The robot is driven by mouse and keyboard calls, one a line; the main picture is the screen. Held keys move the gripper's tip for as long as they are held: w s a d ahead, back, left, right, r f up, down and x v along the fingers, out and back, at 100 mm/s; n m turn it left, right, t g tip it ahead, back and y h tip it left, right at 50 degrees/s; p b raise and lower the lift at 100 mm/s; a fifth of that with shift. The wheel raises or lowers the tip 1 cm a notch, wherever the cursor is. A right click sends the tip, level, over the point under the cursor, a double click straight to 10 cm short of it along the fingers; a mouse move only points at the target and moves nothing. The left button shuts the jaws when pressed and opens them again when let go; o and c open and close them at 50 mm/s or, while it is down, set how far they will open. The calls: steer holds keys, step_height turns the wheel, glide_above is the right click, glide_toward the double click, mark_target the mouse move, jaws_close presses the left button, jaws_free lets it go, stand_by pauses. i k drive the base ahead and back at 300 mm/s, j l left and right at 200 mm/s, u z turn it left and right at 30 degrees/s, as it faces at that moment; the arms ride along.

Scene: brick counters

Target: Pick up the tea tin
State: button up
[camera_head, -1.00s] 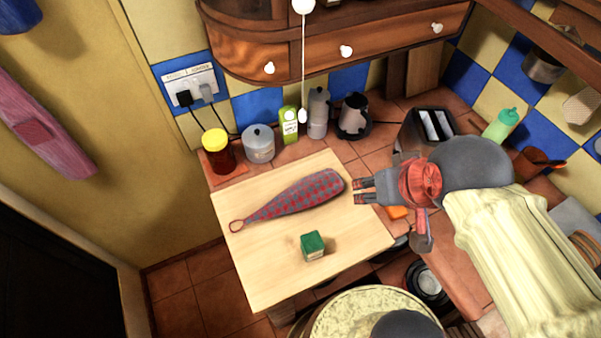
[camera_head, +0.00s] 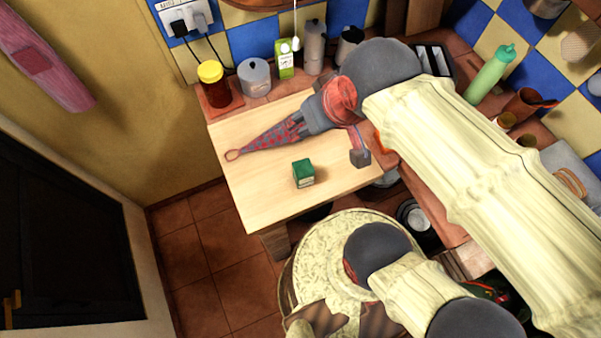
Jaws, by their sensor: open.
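A small green box-shaped tin (camera_head: 303,173), which I take for the tea tin, sits upright on the light wooden board (camera_head: 262,205), right of the board's middle. It has a pale band on its lower side. My gripper (camera_head: 291,127) is open and points left, above or at the red-and-blue checked padded thing (camera_head: 262,143) and hides its wide end. My gripper is behind the tin, toward the wall, and clear of it. I cannot tell how high it is above the checked thing.
Along the wall stand a yellow-lidded jar (camera_head: 212,84), a grey lidded pot (camera_head: 254,78), a green-and-white carton (camera_head: 285,60) and a metal pot (camera_head: 314,48). A green bottle (camera_head: 489,74) stands at the right. The board's left front part is bare.

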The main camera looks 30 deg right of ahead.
mark_target(303, 173)
steer(key=k+j+z, duration=0.2)
steer(key=k+j, duration=0.15)
steer(key=k+j+z, duration=0.25)
steer(key=k, duration=0.2)
steer(key=k+j+z, duration=0.2)
steer(key=k, duration=0.2)
